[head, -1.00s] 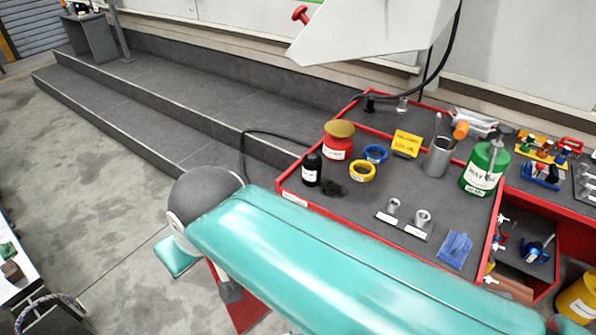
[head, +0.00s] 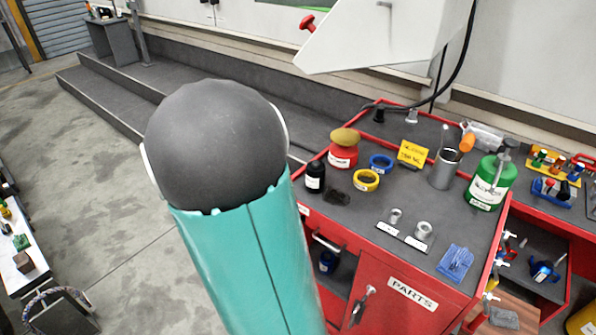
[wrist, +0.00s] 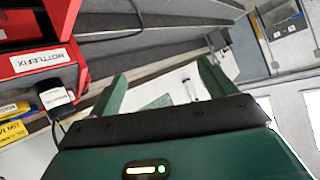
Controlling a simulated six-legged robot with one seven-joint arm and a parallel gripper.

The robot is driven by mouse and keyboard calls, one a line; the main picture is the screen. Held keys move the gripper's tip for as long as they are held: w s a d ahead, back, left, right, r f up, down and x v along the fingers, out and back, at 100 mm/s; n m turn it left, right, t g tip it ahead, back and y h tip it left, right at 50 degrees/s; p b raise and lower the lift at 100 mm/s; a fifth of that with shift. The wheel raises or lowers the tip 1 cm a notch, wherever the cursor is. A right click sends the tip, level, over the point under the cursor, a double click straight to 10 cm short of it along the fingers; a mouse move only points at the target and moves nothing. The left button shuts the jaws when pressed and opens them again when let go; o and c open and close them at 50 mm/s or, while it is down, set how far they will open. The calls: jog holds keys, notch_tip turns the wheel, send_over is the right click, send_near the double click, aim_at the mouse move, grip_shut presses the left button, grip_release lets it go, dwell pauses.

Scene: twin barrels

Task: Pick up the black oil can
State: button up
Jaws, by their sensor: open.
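A small black container with a white label (head: 315,177) stands upright near the left edge of the red bench top in the head view. It is the likeliest black oil can, though its label is too small to read. In the wrist view, a dark object with a white label (wrist: 57,97) shows at the left; I cannot tell whether it is the same one. My gripper (wrist: 163,78) is open in the wrist view, with nothing held between its fingers. In the head view my arm hides the gripper.
A red jar (head: 343,153), blue tape (head: 381,159) and yellow tape (head: 366,180) stand close right of the black container. A dark stain (head: 337,198) lies beside it. A green pump can (head: 490,184) is farther right. A white angled panel (head: 385,38) hangs above.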

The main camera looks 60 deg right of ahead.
jog(key=s+d+f+m+g+h, duration=0.25)
jog(key=s+d+f+h, duration=0.3)
jog(key=s+d, duration=0.4)
jog(key=g+h, duration=0.2)
jog(key=h, duration=0.2)
send_near(314, 183)
jog(key=shift+m, duration=0.35)
jog(key=x, duration=0.8)
jog(key=shift+w+f, duration=0.3)
jog(key=shift+w, duration=0.1)
jog(key=x, duration=0.4)
jog(key=shift+s+d+r, duration=0.2)
jog(key=shift+s+d, duration=0.05)
jog(key=shift+w+d, duration=0.15)
jog(key=shift+d, duration=0.25)
jog(key=shift+c, duration=0.2)
jog(key=c, duration=1.3)
jog(key=shift+o, duration=0.2)
